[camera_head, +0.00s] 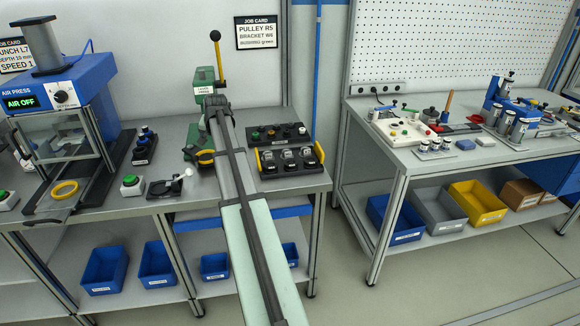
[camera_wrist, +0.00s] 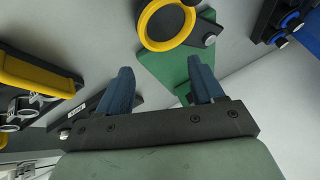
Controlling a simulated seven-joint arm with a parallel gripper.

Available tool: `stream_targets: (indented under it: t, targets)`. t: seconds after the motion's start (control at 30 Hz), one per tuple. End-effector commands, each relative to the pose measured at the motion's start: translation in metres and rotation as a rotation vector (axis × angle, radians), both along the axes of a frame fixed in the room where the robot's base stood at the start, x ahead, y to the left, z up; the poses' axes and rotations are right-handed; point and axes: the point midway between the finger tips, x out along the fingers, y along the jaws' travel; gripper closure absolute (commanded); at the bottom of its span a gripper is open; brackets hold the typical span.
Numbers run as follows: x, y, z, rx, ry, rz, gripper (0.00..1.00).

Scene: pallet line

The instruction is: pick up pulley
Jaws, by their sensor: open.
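No part is plainly marked as the pulley. Several round silver parts (camera_head: 287,153), which may be pulleys, sit in a black rack with yellow end handles, right of the green press (camera_head: 196,136). Some show at the left edge of the wrist view (camera_wrist: 22,108), beside the rack's yellow handle (camera_wrist: 38,73). My gripper (camera_wrist: 158,70) is open, with nothing between its two blue fingers. It is over the bench by the press's green base (camera_wrist: 163,68). A yellow ring (camera_wrist: 168,22) lies beyond the fingertips. In the head view my arm hides the fingers.
A black rack of coloured knob-like parts (camera_head: 280,133) stands behind the silver parts. The air press (camera_head: 62,110) stands left, reading AIR OFF. A small rack with blue parts (camera_head: 145,145) stands between them.

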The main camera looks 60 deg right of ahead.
Motion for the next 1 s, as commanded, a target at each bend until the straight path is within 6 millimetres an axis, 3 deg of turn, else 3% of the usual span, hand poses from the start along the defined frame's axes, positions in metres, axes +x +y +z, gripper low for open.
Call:
stream_targets:
  t: [0.03,0.2,0.4,0.5,0.6,0.77,1.0]
  targets:
    - [-0.021,-0.025,0.002,0.017,0.044,-0.041,0.33]
    - [-0.097,-0.086,0.01,0.11,0.197,-0.186,0.33]
    - [-0.179,-0.134,0.025,0.249,0.335,-0.36,0.33]
    - [-0.208,-0.146,0.032,0.303,0.381,-0.423,0.33]
    - [-0.226,-0.153,0.036,0.339,0.411,-0.464,0.33]
    - [-0.238,-0.155,0.033,0.362,0.429,-0.49,0.33]
    - [-0.238,-0.154,-0.005,0.362,0.429,-0.489,0.33]
